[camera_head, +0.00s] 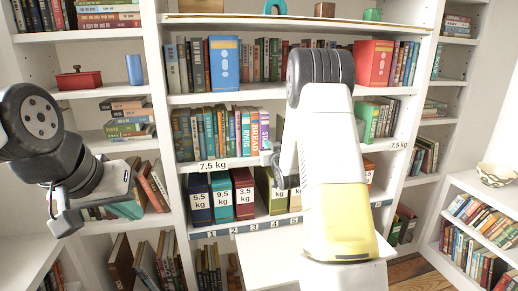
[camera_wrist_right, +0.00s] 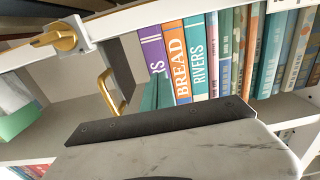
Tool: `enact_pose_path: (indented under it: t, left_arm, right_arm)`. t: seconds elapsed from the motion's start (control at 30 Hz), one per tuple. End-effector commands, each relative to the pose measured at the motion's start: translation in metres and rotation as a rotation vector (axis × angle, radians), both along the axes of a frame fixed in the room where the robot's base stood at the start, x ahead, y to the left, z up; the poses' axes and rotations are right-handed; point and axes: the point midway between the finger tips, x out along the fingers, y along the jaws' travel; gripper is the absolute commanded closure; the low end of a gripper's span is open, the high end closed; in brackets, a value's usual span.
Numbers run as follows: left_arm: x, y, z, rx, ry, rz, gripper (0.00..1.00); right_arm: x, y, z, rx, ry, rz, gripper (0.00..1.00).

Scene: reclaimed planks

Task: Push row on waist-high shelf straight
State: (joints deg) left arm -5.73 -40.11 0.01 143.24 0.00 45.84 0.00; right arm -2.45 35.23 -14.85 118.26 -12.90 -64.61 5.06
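A row of upright books (camera_head: 222,133) stands on the middle shelf (camera_head: 228,163). Its BREAD book (camera_head: 254,132) and RIVERS book (camera_head: 245,130) show in the head view. I cannot tell how far each spine stands out. My right gripper (camera_head: 280,172) is in front of the shelf's right part, mostly hidden by my forearm; its opening cannot be seen. My left gripper (camera_head: 64,216) hangs at the left, away from the row, its opening unclear.
Several weight-labelled boxes (camera_head: 222,198) stand on the shelf below. A red box (camera_head: 373,64) is on the shelf above. A low bookcase with a bowl (camera_head: 497,175) stands at the right. A gold hook-shaped part (camera_wrist_right: 64,38) shows at the shelf edge.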

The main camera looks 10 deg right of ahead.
Motion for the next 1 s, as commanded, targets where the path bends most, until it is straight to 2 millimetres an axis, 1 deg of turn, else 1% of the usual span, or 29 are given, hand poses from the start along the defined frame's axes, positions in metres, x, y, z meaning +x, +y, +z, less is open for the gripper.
enact_pose_path:
  t: [0.37,1.0]
  left_arm:
    - [0.0,0.0,0.0,0.0,0.0,0.0,1.0]
    - [0.0,0.0,0.0,0.0,0.0,0.0,1.0]
  right_arm:
    - [0.001,0.0,0.0,0.0,0.0,0.0,1.0]
    - [0.017,0.0,0.0,0.0,0.0,-0.001,1.0]
